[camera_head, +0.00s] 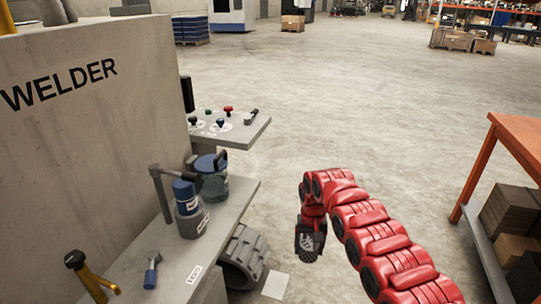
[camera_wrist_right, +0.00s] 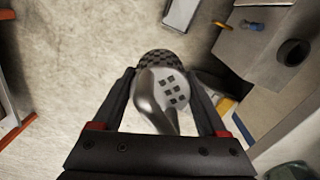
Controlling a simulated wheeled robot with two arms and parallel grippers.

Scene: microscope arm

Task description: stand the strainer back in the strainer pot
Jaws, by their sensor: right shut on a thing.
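My right gripper (camera_head: 312,228) is shut on the strainer and hangs low over the floor, right of the bench. In the right wrist view the strainer (camera_wrist_right: 172,92) is a shiny grey piece with square holes between the fingers of my right gripper (camera_wrist_right: 165,100); a dark, knobby round end shows past it. In the head view a dark perforated part (camera_head: 308,243) shows below the gripper. My left gripper is not in view.
On the bench (camera_head: 225,195) stand a teal pot (camera_head: 213,185) and a small blue tool (camera_head: 151,272). A black-and-yellow tool (camera_head: 90,278) is at the front left.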

